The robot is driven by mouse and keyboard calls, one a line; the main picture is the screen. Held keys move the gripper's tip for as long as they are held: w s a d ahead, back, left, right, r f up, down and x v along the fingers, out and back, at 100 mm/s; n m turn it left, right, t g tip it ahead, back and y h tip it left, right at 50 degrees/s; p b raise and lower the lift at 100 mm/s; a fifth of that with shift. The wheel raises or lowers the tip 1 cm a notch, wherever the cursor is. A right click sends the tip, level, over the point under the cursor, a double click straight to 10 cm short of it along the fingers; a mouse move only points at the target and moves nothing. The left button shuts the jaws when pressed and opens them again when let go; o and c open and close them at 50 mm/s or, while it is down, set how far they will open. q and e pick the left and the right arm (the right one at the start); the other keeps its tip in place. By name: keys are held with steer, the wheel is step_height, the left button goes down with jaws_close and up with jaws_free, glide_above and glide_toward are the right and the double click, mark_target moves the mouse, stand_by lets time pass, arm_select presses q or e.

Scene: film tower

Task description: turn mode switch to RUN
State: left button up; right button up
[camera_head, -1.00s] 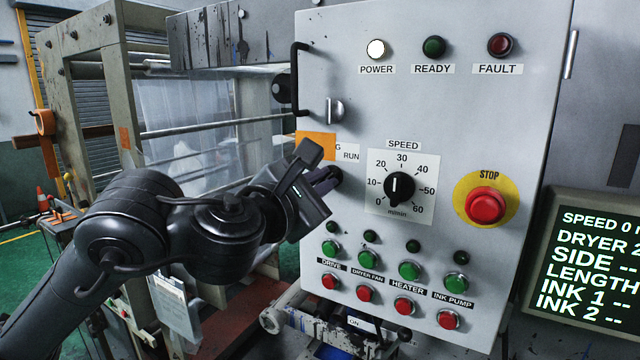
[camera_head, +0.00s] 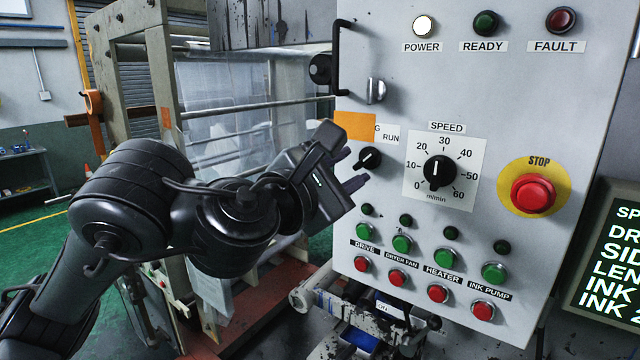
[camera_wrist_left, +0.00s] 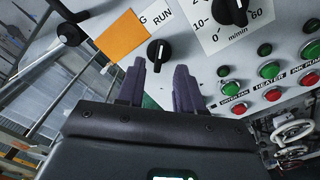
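The mode switch (camera_head: 370,158) is a black knob on the grey control panel, below and left of the RUN label (camera_head: 391,138). Its white line appears to point up and right, toward RUN. In the wrist view the knob (camera_wrist_left: 158,54) stands just beyond the fingertips, with its line toward the RUN side. An orange patch (camera_head: 354,125) covers most of the label left of RUN; only a G shows. My left gripper (camera_head: 354,170) is open and empty, just left of and below the knob, apart from it. Its two dark fingers (camera_wrist_left: 160,78) are spread. My right gripper is out of view.
The speed dial (camera_head: 439,170) is right of the switch. The red stop button (camera_head: 533,193) is further right. Green and red push buttons (camera_head: 402,243) lie below. A black door handle (camera_head: 340,58) projects above. Web rollers and a metal frame (camera_head: 130,60) stand left.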

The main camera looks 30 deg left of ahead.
arm_select(q)
steer(key=s+a, duration=0.1)
steer(key=s, duration=0.5)
steer(key=shift+s, duration=0.4)
